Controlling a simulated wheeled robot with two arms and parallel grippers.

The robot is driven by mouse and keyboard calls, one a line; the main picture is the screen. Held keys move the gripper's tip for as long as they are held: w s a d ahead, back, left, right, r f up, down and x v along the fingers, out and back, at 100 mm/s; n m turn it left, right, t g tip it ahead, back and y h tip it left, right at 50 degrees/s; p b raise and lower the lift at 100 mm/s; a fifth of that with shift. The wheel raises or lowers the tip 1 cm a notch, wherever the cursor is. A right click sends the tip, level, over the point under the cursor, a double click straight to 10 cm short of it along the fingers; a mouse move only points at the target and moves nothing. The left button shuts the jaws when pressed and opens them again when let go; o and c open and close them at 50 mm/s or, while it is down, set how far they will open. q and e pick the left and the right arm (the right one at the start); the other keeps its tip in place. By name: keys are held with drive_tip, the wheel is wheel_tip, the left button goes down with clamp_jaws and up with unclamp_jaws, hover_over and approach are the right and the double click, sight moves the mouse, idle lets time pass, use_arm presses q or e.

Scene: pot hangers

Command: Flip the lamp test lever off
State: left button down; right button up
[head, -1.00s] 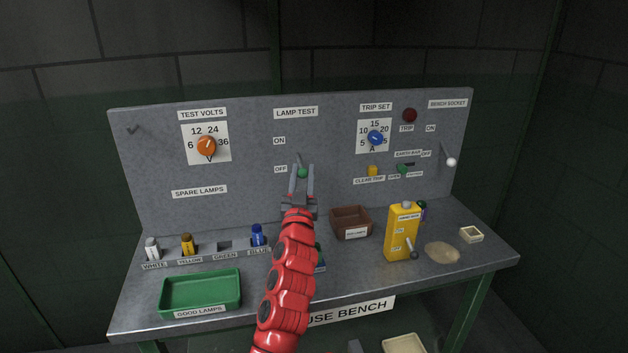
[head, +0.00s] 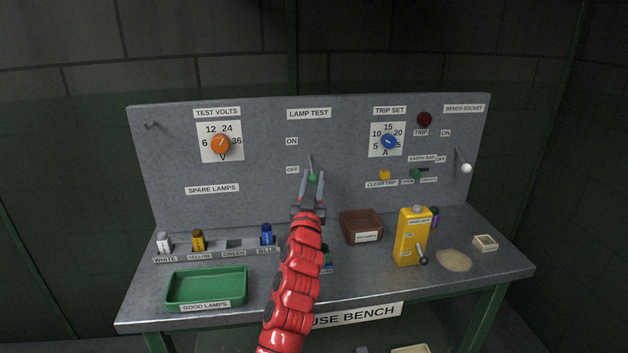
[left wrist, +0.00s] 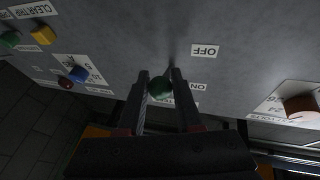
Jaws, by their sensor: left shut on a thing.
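The lamp test lever has a thin stem and a green knob (head: 313,178). In the head view it hangs below the LAMP TEST label, its knob just right of and below the OFF label (head: 293,170). My left gripper (head: 313,175) reaches up to the panel and is shut on the knob, a finger on each side. In the left wrist view, which is upside down, the green knob (left wrist: 160,88) sits between the fingertips, with the OFF label (left wrist: 205,51) nearby. My right gripper is not in view.
The panel (head: 260,140) carries an orange dial (head: 220,144), a blue dial (head: 388,142), a yellow button (head: 384,174) and a white-knobbed lever (head: 466,168). On the bench are a green tray (head: 207,303), a brown box (head: 361,225) and a yellow device (head: 411,240).

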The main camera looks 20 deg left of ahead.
use_arm(q)
drive_tip(key=shift+a+f, duration=0.1)
drive_tip(key=c, duration=0.9)
unclamp_jaws()
drive_tip(key=shift+w, duration=0.1)
drive_tip(key=o, duration=0.3)
drive_tip(key=shift+w+f, duration=0.15)
drive_tip(key=shift+w, duration=0.05)
drive_tip(key=shift+s, duration=0.15)
drive_tip(key=s+d, duration=0.1)
drive_tip(key=s, duration=0.4)
drive_tip(key=s+d+f, duration=0.1)
drive_tip(key=s+d, duration=0.1)
drive_tip(key=s, duration=0.3)
drive_tip(key=s+d, duration=0.2)
drive_tip(key=s, duration=0.3)
drive_tip(key=shift+s+f, duration=0.35)
drive_tip(key=shift+s, duration=0.05)
